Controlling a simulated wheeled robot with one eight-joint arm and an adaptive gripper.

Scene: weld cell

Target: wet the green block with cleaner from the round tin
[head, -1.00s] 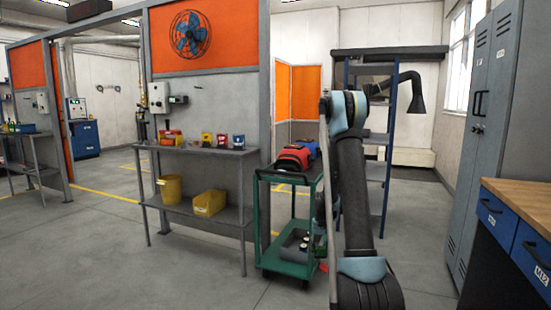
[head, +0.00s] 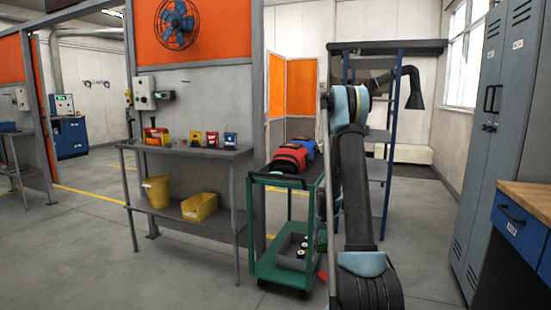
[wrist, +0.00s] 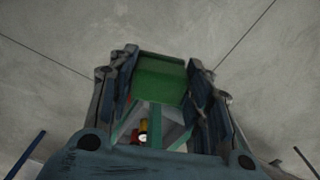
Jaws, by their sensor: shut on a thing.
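In the wrist view my gripper (wrist: 161,92) is shut on the green block (wrist: 160,76), with a finger on each side of it. The concrete floor lies behind the block. Several small red, yellow and blue containers stand on the grey bench top. I cannot tell whether one of them is the round tin.
The grey bench (head: 187,151) holds a yellow bucket (head: 157,191) and a yellow bin (head: 199,207) on its lower shelf. The green cart (head: 280,272) carries red and blue items (head: 289,160) on top. Grey lockers (head: 494,140) and a wooden-topped drawer unit (head: 524,226) stand right. Floor at front left is clear.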

